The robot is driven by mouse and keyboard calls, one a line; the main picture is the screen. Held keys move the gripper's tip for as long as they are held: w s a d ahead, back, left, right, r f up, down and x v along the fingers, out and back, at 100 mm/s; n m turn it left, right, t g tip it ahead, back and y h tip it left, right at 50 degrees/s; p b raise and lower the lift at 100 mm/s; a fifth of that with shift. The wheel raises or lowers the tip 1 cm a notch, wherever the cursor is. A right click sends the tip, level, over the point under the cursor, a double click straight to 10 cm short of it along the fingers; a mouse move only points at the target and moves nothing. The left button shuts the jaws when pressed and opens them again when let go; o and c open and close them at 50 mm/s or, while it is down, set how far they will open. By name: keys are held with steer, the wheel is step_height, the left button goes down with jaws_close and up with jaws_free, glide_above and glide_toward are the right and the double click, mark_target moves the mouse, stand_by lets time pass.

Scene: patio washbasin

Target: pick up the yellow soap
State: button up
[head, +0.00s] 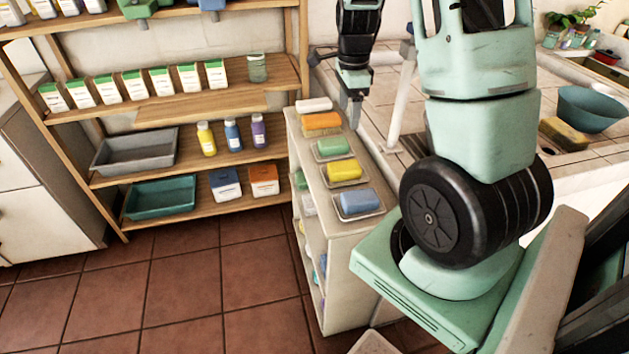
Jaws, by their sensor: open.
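The yellow soap (344,170) is a bar lying in a small pale dish on top of a narrow white shelf unit (322,200). It sits in a row between a green soap (334,146) and a blue soap (357,201). My gripper (354,120) hangs fingers-down near the unit's far right edge, above and beyond the yellow soap in the picture. It is apart from the yellow soap and nothing shows between its fingers. The gap between the fingers is hard to make out from this angle.
An orange sponge (322,121) and a white bar (314,105) lie at the row's far end. The tiled counter (470,130) with a teal bowl (591,108) is at right. Wooden shelves (200,105) hold boxes, bottles and trays at left. The tiled floor (200,290) in front is clear.

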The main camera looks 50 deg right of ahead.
mark_target(345, 166)
step_height(345, 166, down, 17)
steer(key=shift+f+p, duration=0.1)
steer(key=shift+p, duration=0.6)
steer(key=c, duration=1.2)
step_height(345, 166, up, 10)
steer(key=shift+r+b, duration=0.1)
steer(key=shift+b, duration=0.25)
